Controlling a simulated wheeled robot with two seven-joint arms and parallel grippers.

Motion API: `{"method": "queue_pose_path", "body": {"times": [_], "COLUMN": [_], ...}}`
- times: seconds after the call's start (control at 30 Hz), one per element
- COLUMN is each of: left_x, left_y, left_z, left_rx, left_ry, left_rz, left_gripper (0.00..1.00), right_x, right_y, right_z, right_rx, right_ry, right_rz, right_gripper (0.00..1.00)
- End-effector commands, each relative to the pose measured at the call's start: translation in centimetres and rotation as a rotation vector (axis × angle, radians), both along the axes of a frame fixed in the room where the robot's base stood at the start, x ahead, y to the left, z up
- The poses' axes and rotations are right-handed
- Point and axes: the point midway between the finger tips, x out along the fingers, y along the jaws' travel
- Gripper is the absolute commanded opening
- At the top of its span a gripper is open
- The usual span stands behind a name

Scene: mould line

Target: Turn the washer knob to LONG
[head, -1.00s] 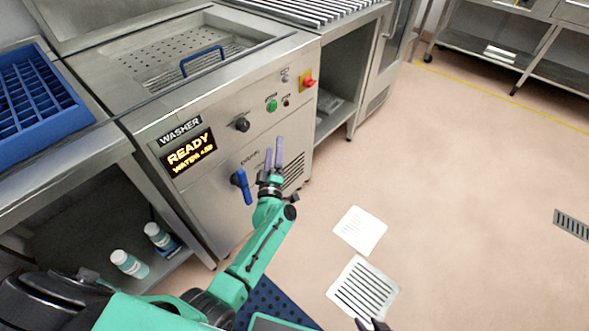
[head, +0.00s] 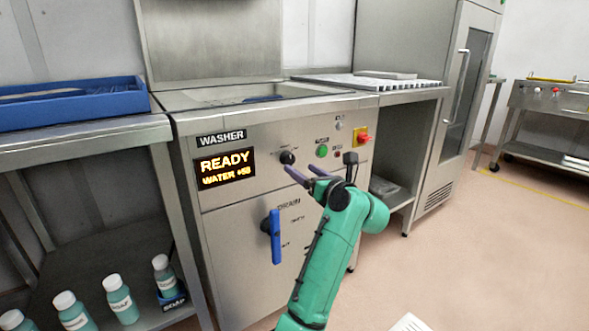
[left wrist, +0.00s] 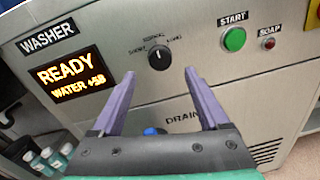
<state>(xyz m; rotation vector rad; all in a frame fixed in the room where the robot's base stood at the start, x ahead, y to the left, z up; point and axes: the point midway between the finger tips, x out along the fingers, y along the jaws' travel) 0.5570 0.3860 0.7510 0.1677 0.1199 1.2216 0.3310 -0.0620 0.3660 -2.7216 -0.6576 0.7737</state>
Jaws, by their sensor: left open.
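The black washer knob (head: 287,157) is on the washer's front panel, right of the lit READY display (head: 224,168). In the left wrist view the knob (left wrist: 159,55) has printed labels around it, with LONG at its right; its pale mark appears to point up, near the middle label. My left gripper (head: 300,171) is open, with its purple fingers pointing at the panel, just below and right of the knob in the head view. In the left wrist view the knob shows between and just beyond the fingertips (left wrist: 160,73), with nothing held. My right gripper is out of view.
The green START button (head: 322,151), small red SOAP button (head: 337,154) and red-yellow switch (head: 362,135) sit right of the knob. The blue drain handle (head: 274,236) sticks out below. Soap bottles (head: 120,298) stand on the left shelf. Floor at right is clear.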

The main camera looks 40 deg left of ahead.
Motion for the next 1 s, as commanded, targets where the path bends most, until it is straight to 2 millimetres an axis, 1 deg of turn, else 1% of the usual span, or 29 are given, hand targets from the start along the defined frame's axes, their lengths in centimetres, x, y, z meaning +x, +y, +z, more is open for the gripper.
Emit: {"method": "queue_pose_path", "body": {"times": [0.03,0.1,0.2,0.3,0.53,0.57,0.6,0.67,0.7,0.73,0.77,1.0], "left_x": [0.4,0.9,1.6,1.9,1.9,1.9,1.9,1.9,1.9,1.9,1.9,1.9], "left_y": [1.3,2.9,4.4,5.2,5.3,5.3,5.3,5.3,5.3,5.3,5.3,5.2], "left_z": [-0.1,-0.1,-0.1,-0.1,0.0,0.0,0.0,0.0,0.0,0.0,0.0,0.0], "left_rx": [0.005,0.003,0.003,0.003,0.001,0.001,0.001,0.002,0.002,0.002,0.002,0.005], "left_ry": [0.000,0.001,0.001,0.001,0.001,0.002,0.002,0.002,0.002,0.002,0.002,0.011], "left_rz": [0.003,0.004,0.002,0.001,-0.001,-0.001,-0.001,0.000,0.000,0.000,0.000,-0.001], "left_gripper": [0.78,0.78,0.78,0.78,0.78,0.74,0.59,0.36,0.21,0.09,0.00,0.00], "right_x": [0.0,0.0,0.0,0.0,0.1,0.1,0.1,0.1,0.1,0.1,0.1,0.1], "right_y": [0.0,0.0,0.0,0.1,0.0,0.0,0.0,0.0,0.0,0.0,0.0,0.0], "right_z": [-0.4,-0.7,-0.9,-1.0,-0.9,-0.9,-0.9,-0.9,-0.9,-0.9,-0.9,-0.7], "right_rx": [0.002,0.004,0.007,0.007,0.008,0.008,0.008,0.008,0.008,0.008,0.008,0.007], "right_ry": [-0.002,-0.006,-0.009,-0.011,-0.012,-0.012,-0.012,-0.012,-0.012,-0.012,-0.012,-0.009], "right_rz": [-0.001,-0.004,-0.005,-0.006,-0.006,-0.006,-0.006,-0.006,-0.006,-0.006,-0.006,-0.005], "right_gripper": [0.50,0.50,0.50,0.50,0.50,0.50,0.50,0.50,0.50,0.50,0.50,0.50]}}
